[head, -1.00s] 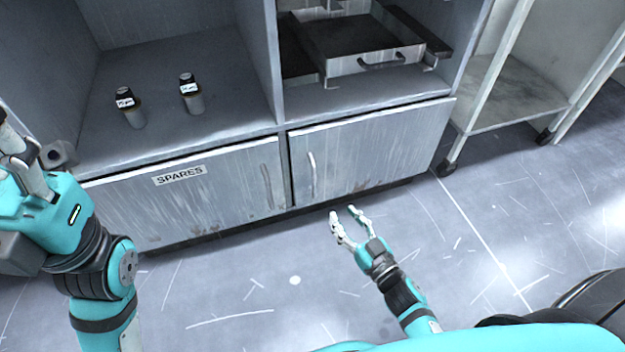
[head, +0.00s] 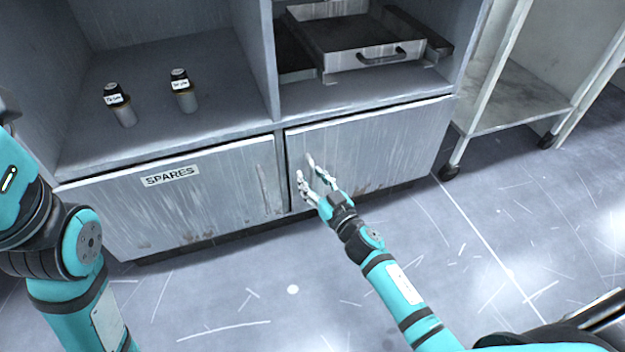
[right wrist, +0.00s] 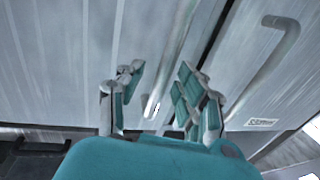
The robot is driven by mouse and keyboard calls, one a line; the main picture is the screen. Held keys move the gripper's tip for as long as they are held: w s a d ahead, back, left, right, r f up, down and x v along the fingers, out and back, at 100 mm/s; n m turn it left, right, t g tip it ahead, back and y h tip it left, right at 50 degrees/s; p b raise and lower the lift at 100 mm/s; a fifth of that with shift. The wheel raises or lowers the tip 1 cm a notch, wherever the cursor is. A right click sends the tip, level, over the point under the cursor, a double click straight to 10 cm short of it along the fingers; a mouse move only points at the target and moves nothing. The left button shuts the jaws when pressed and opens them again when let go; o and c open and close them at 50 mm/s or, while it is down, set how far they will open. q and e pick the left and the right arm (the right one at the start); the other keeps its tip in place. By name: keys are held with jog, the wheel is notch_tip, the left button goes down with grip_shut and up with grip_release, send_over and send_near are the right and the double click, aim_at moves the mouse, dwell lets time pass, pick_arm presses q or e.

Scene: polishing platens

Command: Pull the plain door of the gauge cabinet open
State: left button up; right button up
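The plain door (head: 395,145) is the unlabelled right door of the grey gauge cabinet (head: 262,60), and it looks shut. My right gripper (head: 305,168) is in front of its left part, fingers open, and covers its handle. In the right wrist view, the plain door's bar handle (right wrist: 178,45) runs up from between the open fingers of my right gripper (right wrist: 160,90). The fingers stand apart, one on either side, and I see no clear grip on the bar. My left arm is at the left edge; its gripper is out of view.
The SPARES door (head: 200,200), shut, is left of the plain door; its handle (right wrist: 275,50) shows in the right wrist view. Two small bottles (head: 183,92) stand on the left shelf. A metal tray (head: 355,45) is above the plain door. The floor in front is clear.

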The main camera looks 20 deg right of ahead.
grip_shut()
dwell(0.3)
jog(key=shift+s, duration=0.1)
